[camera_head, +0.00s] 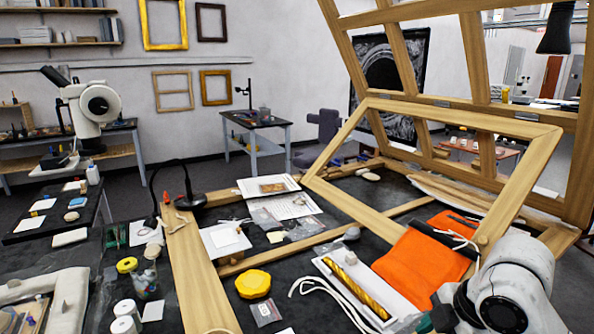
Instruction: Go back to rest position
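A gilt twisted fragment (357,287) lies in a white tray (328,268) on the dark worktable, at the lower middle right. A second, smaller gilt piece (272,187) lies on a white sheet farther back. My white and dark arm shows at the lower right corner, just right of the tray and in front of an orange cloth (421,262). I make out no gripper fingers, so whether my gripper holds anything is hidden.
A large wooden frame (193,275) lies on the table, and another wooden frame (345,130) leans up behind the cloth. A yellow lidded pot (253,284), a white cord (330,297), a black lamp base (190,201) and small jars crowd the near side. Grey floor (215,178) shows behind.

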